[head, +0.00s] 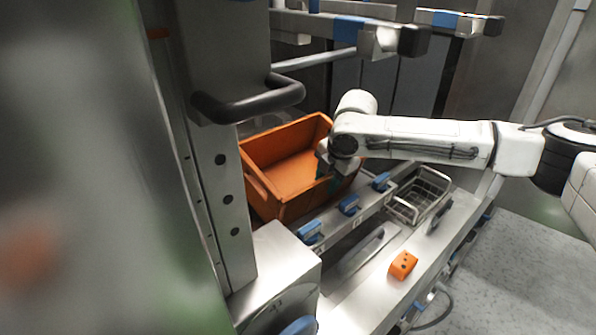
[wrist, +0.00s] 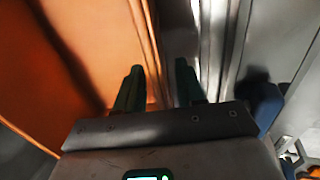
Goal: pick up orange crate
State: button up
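The orange crate (head: 288,172) stands upright, open and empty-looking on the metal shelf beside the machine in the head view. In the wrist view its orange wall (wrist: 85,60) fills the left side. My gripper (head: 328,176) is down at the crate's right rim, and the wrist partly covers that side. In the wrist view the two dark green fingers of my gripper (wrist: 160,85) stand apart. The left finger is over the crate's inside and the right finger is outside, with the rim running between them. I cannot tell whether they touch it.
A wire basket (head: 418,195) stands right of the crate. Blue clamps (head: 349,205) line the ledge in front. A small orange block (head: 403,265) lies on the metal ledge. A black handle (head: 250,102) and metal bars (head: 390,40) hang near and above the crate.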

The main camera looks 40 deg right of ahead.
grip_shut()
dwell(0.6)
